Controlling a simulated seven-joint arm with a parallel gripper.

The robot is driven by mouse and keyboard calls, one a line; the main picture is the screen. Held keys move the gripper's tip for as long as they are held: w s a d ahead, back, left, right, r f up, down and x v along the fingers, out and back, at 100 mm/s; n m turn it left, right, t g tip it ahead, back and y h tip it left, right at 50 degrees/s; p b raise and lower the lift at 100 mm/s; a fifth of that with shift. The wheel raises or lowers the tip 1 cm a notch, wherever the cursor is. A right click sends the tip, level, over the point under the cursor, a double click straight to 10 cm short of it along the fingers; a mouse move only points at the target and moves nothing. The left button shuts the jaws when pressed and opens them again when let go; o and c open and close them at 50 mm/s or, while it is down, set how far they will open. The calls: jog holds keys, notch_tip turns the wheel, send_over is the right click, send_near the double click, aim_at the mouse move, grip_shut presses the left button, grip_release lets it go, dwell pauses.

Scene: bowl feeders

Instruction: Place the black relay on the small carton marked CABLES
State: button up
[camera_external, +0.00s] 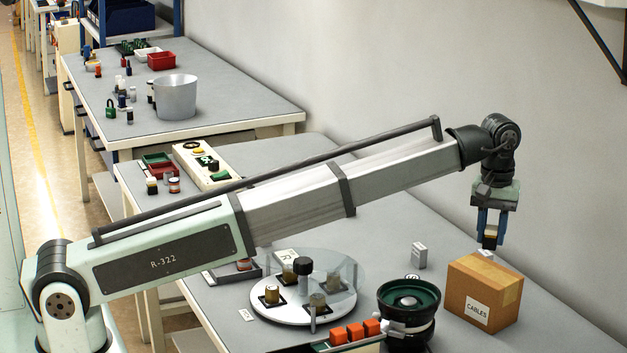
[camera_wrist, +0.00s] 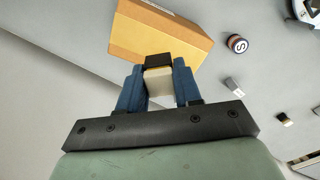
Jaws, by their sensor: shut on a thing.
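The carton marked CABLES (camera_external: 478,309) is a brown cardboard box at the right of the near bench. It also shows at the top of the wrist view (camera_wrist: 160,32). My gripper (camera_external: 489,238) points down just behind the carton's top in the external view. Its blue fingers are shut on the black relay (camera_external: 490,243), which appears between the fingertips in the wrist view with a dark end and a pale body (camera_wrist: 159,82). The relay appears to be held above the bench. The wrist view shows it near the carton's edge; whether they touch cannot be told.
A black and green bowl feeder (camera_external: 408,322) stands left of the carton. A turntable with a clear cover (camera_external: 303,312) and several orange blocks (camera_external: 355,331) are farther left. A small light box (camera_external: 419,255) stands behind. The bench at far right is bare.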

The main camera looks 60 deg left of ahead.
aim_at(486, 270)
jog(key=shift+f, duration=2.5)
jog(key=o, duration=1)
jog(key=shift+f, duration=0.1)
jog(key=shift+o, duration=0.2)
notch_tip(486, 270, up, 12)
jog(key=shift+r, duration=0.15)
